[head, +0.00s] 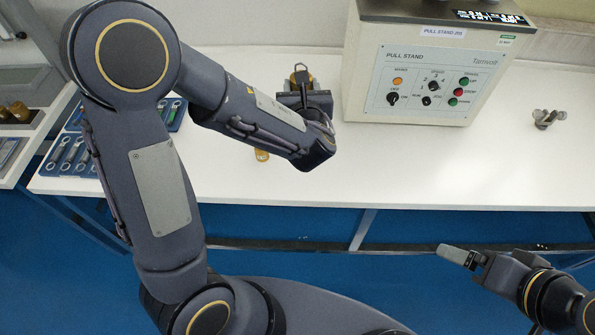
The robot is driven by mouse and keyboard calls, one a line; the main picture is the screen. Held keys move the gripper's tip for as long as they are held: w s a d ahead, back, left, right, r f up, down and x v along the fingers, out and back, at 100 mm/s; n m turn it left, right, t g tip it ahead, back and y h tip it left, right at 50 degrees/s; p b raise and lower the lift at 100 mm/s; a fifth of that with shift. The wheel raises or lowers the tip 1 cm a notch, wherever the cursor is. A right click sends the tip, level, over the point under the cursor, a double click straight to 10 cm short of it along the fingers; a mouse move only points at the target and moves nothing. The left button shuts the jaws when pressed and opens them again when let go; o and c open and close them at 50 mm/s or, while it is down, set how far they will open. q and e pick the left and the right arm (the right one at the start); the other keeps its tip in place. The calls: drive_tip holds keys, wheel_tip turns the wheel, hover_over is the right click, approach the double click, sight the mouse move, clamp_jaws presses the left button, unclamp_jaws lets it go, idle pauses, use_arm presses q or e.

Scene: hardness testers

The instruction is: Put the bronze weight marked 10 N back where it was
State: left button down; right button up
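My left arm reaches over the white bench, and its gripper (302,92) points toward the back, left of the pull stand. A small bronze piece with a dark loop (300,74) shows at its fingertips; I cannot tell whether it is gripped. Another yellow-bronze piece (262,155) shows partly from under my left forearm, near the bench front. Bronze weights (18,110) stand at the far left. No 10 N mark is readable on any of them. My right gripper (458,256) is low at the right, off the bench front, with nothing visible in it; its finger gap is hidden.
The cream pull stand (432,80) stands at the back centre. A small metal fixture (549,118) sits on the right of the bench. Blue trays with wrench-like tools (70,155) lie at the left, partly behind my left arm. The bench front (450,175) is clear.

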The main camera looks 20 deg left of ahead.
use_arm(q)
drive_tip(key=s+d+f+n+y+b, duration=0.1)
drive_tip(key=s+d+f+b, duration=0.3)
drive_tip(key=b, duration=0.5)
drive_tip(key=s+d+f+n+g+y+b, duration=0.1)
drive_tip(key=s+d+f+b, duration=0.1)
drive_tip(key=d+b, duration=0.45)
drive_tip(key=s+d+f+n+y+b, duration=0.1)
drive_tip(key=s+d+f+b, duration=0.25)
drive_tip(key=b, duration=0.75)
drive_tip(key=w+a+f+b, duration=0.1)
drive_tip(key=w+a+f, duration=0.1)
drive_tip(key=a, duration=0.1)
drive_tip(key=w+a+f+b, duration=0.2)
drive_tip(key=a+f, duration=0.1)
drive_tip(key=a, duration=0.1)
drive_tip(key=w+a+f+b, duration=0.2)
drive_tip(key=w+a+f, duration=0.1)
drive_tip(key=shift+a, duration=0.15)
drive_tip(key=shift+w+a+f+b, duration=0.2)
drive_tip(key=shift+f+b, duration=0.3)
drive_tip(key=shift+f, duration=0.35)
drive_tip(key=shift+w+a+f+b, duration=0.1)
drive_tip(key=shift+a+f+b, duration=0.15)
drive_tip(key=shift+f+b, duration=0.4)
drive_tip(key=shift+w+a+f+b, duration=0.2)
drive_tip(key=shift+f+b, duration=0.1)
drive_tip(key=shift+f, duration=0.7)
